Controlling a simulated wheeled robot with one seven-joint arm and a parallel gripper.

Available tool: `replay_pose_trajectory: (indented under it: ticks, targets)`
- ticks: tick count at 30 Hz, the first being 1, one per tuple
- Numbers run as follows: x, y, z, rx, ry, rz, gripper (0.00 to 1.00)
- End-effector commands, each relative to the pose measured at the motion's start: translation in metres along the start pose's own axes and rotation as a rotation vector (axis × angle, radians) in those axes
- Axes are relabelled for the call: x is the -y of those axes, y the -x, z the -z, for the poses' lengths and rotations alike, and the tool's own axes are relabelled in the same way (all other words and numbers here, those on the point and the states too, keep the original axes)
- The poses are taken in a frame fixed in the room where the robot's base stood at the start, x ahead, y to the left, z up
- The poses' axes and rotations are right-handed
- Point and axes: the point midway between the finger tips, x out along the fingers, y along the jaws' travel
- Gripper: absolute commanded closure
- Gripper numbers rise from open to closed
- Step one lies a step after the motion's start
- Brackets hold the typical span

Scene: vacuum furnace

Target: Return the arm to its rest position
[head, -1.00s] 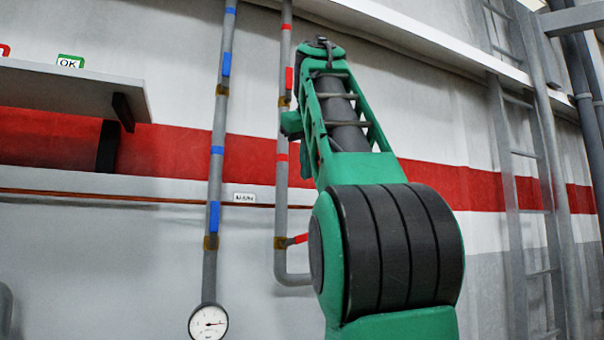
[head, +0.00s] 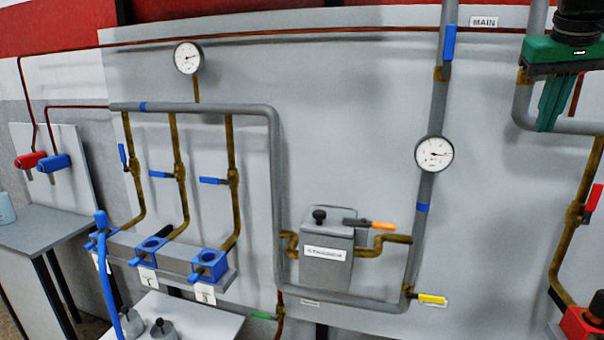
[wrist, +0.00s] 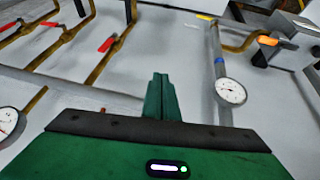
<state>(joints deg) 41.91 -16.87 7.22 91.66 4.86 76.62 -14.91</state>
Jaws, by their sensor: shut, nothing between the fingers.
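My gripper (head: 550,103) is at the upper right of the head view. It is green, with its fingers pointing down in front of the grey wall panel and pipes. In the wrist view my gripper (wrist: 161,80) shows its two green fingers pressed together with nothing between them. The fingers appear clear of the pipes and gauge, though the exact gap to the wall cannot be told. The rest of my arm is mostly outside the head view.
Gauges (head: 434,154) and (head: 188,57) sit on grey pipes. Blue-handled valves (head: 214,181) are at left, above blue fittings (head: 208,265). A grey box (head: 327,250) has an orange-handled valve (head: 370,224). A side table (head: 45,232) stands at far left. A red part (head: 583,330) is at lower right.

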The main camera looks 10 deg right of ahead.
Motion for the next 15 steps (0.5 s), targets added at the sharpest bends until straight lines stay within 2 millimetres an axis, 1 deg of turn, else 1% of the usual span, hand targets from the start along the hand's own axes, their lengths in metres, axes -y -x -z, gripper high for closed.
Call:
replay_pose_trajectory:
  ticks: [1,2,3,5,6,8,9,11,12,14,15]
  targets:
    - [0.008,-0.02,-0.021,0.036,-0.009,0.014,1.0]
    - [0.011,-0.032,-0.033,0.056,-0.018,0.021,1.0]
    - [0.016,-0.047,-0.05,0.082,-0.028,0.029,1.0]
    - [0.022,-0.069,-0.075,0.122,-0.044,0.042,1.0]
    - [0.026,-0.083,-0.094,0.148,-0.055,0.05,1.0]
    - [0.034,-0.105,-0.122,0.19,-0.067,0.062,1.0]
    - [0.038,-0.118,-0.142,0.216,-0.076,0.07,1.0]
    - [0.045,-0.138,-0.173,0.258,-0.088,0.08,1.0]
    - [0.05,-0.15,-0.195,0.287,-0.096,0.087,1.0]
    - [0.057,-0.167,-0.227,0.329,-0.103,0.098,1.0]
    - [0.061,-0.177,-0.247,0.355,-0.109,0.103,1.0]
